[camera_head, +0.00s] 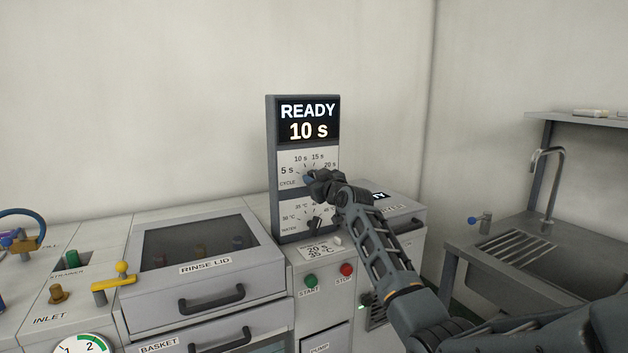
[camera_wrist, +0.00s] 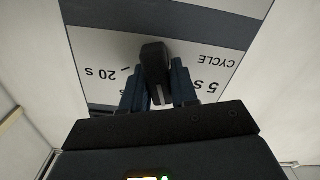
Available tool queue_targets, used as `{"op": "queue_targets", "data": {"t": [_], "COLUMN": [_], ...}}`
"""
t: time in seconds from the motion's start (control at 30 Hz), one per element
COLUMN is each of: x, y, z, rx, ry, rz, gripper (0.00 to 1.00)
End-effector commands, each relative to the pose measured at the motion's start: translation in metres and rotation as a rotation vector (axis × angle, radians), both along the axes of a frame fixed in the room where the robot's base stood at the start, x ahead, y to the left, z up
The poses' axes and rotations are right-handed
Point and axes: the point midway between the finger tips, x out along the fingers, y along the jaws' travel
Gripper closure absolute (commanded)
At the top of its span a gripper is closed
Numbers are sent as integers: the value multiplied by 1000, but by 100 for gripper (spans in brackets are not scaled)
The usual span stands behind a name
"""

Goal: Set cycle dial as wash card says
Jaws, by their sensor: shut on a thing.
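The control panel's display (camera_head: 308,120) reads READY and 10 s. The cycle dial (camera_wrist: 155,57) is a black knob below it, with marks for 5 s, 10 s, 15 s and 20 s. My gripper (camera_head: 318,181) is at this dial and hides most of it in the head view. In the wrist view, where the lettering is upside down, the blue fingers of my gripper (camera_wrist: 157,88) are shut on the knob from both sides. The wash card (camera_head: 318,249) lies on the counter below the panel and appears to read 20 s and 35 °C.
The water dial (camera_head: 314,223) is just below my gripper. A green START button (camera_head: 310,281) and a red STOP button (camera_head: 346,269) sit on the counter front. A rinse lid (camera_head: 200,245) is at left, a sink (camera_head: 520,255) at right. My forearm crosses the lower right.

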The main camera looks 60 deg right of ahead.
Motion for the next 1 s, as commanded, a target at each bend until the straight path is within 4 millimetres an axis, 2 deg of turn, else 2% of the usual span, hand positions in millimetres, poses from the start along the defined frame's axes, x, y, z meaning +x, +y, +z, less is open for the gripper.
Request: {"op": "queue_targets", "data": {"t": [0.37,1.0], "x": [-1,-4], "y": [-1,-7], "z": [-2,-1], "rx": [173,691], "ry": [-107,-421], "rz": [1,0], "gripper": [100,100]}}
